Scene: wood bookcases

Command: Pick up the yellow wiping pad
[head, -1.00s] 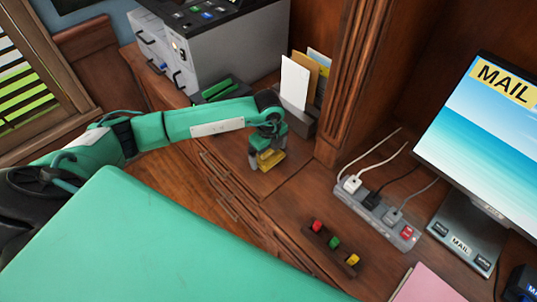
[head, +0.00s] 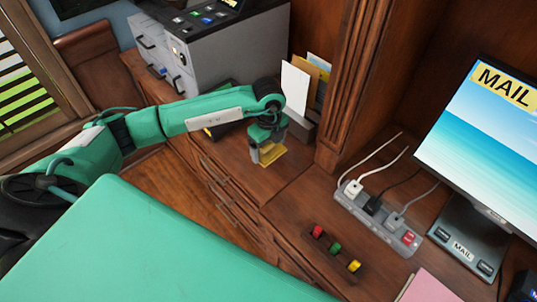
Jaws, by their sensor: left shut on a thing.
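The yellow wiping pad (head: 272,155) is at the wood desk top, left of the power strip and in front of the letter holder. My left gripper (head: 264,152) comes down over it from above and is shut on it. The fingers and wrist hide part of the pad. I cannot tell whether the pad still touches the desk. My right gripper is not in view.
A letter holder with envelopes (head: 295,88) stands just behind the gripper. A grey cabinet (head: 220,60) is at the back left. A power strip (head: 375,218), a monitor (head: 490,130) and a block with coloured knobs (head: 333,249) lie to the right.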

